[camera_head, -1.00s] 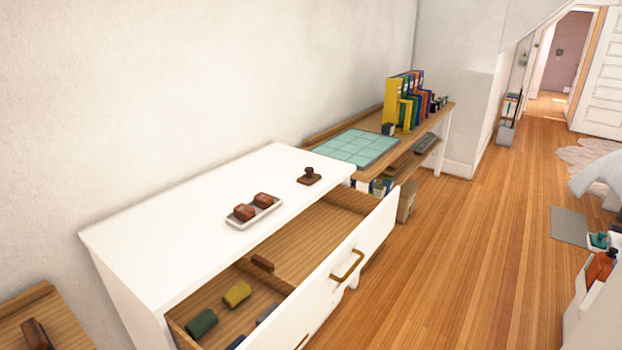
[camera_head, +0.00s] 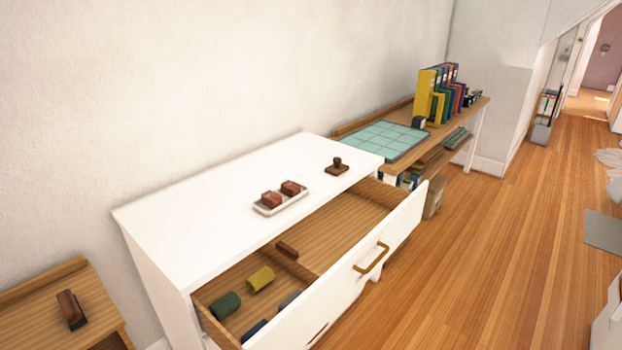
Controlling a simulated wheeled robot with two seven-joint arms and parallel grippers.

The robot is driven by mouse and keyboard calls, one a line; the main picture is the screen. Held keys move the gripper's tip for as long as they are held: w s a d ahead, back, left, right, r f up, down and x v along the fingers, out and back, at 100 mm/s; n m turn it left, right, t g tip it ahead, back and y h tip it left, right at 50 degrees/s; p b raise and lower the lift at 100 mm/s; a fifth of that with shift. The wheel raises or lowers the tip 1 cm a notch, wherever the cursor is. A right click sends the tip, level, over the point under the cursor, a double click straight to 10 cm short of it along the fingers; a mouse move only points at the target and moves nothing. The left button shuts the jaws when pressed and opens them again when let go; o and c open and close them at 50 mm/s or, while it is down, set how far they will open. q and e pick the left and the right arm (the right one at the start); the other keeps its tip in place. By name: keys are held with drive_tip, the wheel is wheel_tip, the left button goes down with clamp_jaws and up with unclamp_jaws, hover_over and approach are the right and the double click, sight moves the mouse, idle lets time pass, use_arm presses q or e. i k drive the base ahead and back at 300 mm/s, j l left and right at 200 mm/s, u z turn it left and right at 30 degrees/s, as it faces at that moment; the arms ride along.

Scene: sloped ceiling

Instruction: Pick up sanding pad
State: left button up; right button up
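I cannot tell for sure which thing is the sanding pad. A small brown block (camera_head: 287,249) lies in the open drawer (camera_head: 338,237) of the white cabinet. Two reddish-brown blocks (camera_head: 271,199) sit in a small white tray (camera_head: 282,203) on the cabinet top. A dark brown piece with a knob (camera_head: 337,166) stands on the cabinet top near its far end. Another brown block with a dark top (camera_head: 71,309) lies on the wooden table at the lower left. Neither of my grippers is in view.
The drawer also holds a green roll (camera_head: 225,306), a yellow-green roll (camera_head: 261,279) and dark blue pieces, and sticks out over the wood floor. Beyond the white cabinet (camera_head: 205,225), a wooden desk (camera_head: 465,124) carries a green mat and binders.

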sight(337, 168)
drive_tip(key=i+l+u, duration=0.1)
drive_tip(key=i+l, duration=0.25)
drive_tip(key=i+l+u, duration=0.1)
drive_tip(key=i+l, duration=0.2)
drive_tip(key=l, duration=0.2)
drive_tip(key=i+l+u, duration=0.1)
drive_tip(key=i+l, duration=0.2)
drive_tip(key=l, duration=0.15)
drive_tip(key=i+l+u, duration=0.1)
drive_tip(key=i+l, duration=0.2)
drive_tip(key=l, duration=0.2)
drive_tip(key=i+l+u, duration=0.1)
drive_tip(key=i+l, duration=0.4)
drive_tip(key=l, duration=0.2)
drive_tip(key=i+l+u, duration=0.15)
drive_tip(key=i+l, duration=0.15)
drive_tip(key=i+l+u, duration=0.1)
drive_tip(key=l, duration=0.35)
drive_tip(key=i, duration=0.1)
